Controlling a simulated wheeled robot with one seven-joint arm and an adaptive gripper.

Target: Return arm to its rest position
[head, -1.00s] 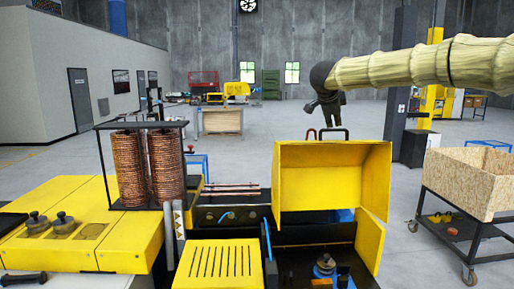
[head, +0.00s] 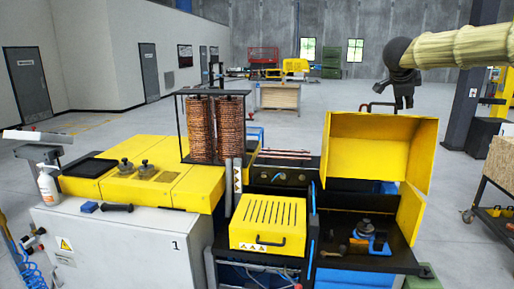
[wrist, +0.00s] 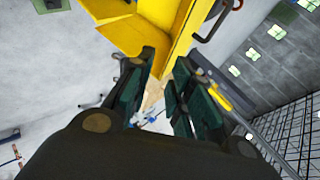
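My gripper (head: 402,97) is dark and hangs from the tan-sleeved arm (head: 460,48) at the upper right of the head view. It is in the air above and behind the raised yellow cover (head: 372,150) of the machine. In the wrist view my gripper (wrist: 160,92) shows two dark fingers with green pads, apart, with nothing held between them. The yellow cover (wrist: 165,15) shows beyond the fingertips there. From these frames I cannot tell the exact distance to the cover.
Two copper coils (head: 200,130) stand in a black frame on the yellow machine top. A wooden-box cart (head: 500,165) is at the right edge. A spray bottle (head: 48,185) stands at the left. Open grey floor (head: 150,120) lies behind the machine.

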